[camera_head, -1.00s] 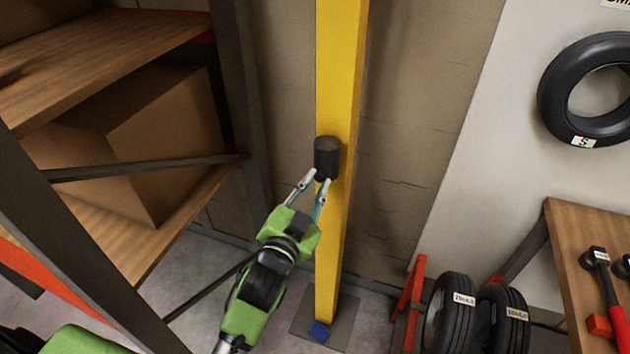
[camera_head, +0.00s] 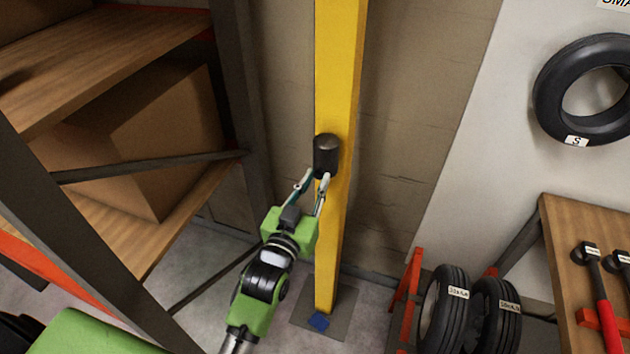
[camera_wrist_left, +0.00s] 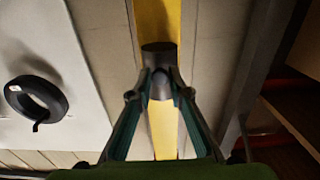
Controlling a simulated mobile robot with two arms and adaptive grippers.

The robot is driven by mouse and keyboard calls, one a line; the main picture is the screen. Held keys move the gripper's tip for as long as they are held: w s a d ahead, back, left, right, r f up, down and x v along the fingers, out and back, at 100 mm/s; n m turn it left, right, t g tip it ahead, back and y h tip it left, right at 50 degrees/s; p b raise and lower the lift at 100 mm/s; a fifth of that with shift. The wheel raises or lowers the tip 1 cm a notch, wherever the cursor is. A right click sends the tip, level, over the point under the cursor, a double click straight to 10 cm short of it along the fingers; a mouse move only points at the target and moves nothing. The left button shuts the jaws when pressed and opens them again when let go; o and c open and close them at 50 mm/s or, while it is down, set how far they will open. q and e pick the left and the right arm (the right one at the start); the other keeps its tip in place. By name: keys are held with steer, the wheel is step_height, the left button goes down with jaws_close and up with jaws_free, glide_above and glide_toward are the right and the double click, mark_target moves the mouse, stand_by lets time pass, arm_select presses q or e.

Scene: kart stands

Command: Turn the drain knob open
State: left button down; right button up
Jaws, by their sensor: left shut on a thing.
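A dark cylinder (camera_head: 326,155) is mounted on the yellow post (camera_head: 338,60), and it also shows in the left wrist view (camera_wrist_left: 159,58). A small, narrower dark knob (camera_wrist_left: 160,85) sticks out from its lower end, taken to be the drain knob. My left gripper (camera_head: 316,177) reaches up from below, its fingers on either side of this lower end. In the left wrist view, the left gripper (camera_wrist_left: 159,94) is shut on the knob. The fingers partly hide the knob, and its exact angle cannot be told. My right gripper is not in view.
A shelf rack (camera_head: 110,85) with a cardboard box (camera_head: 150,140) stands close on the left. Standing tyres (camera_head: 445,310) and a wooden workbench (camera_head: 570,235) with hammers are at the right. A tyre (camera_head: 590,90) hangs on the wall. Space right of the post is clear.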

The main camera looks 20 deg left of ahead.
arm_select(q)
steer(key=shift+f, duration=0.1)
steer(key=c, duration=1.9)
jaws_free()
steer(key=s, duration=1.2)
steer(key=shift+a, duration=0.2)
steer(key=s+d+f+m+g, duration=0.1)
steer(key=s+f+g, duration=0.15)
steer(key=f, duration=0.95)
steer(key=s+d+f+g+h, duration=0.1)
steer(key=s+f+g, duration=0.15)
steer(key=f, duration=0.95)
steer(key=s+d+f+m+g, duration=0.1)
steer(key=s+d+f+g, duration=0.15)
steer(key=f, duration=0.95)
steer(key=s+a+f+g, duration=0.4)
steer(key=s+f+g, duration=0.1)
steer(key=s+f, duration=0.8)
steer(key=s+a+f+g, duration=0.2)
steer(key=s+f, duration=0.3)
steer(key=s, duration=0.3)
steer(key=s+a+f+g+y, duration=0.1)
steer(key=s+a+f, duration=0.3)
steer(key=s, duration=0.4)
steer(key=shift+s+a+f+g+y+b, duration=0.25)
steer(key=shift+f+g+y+b, duration=0.1)
steer(key=shift+f+g, duration=0.5)
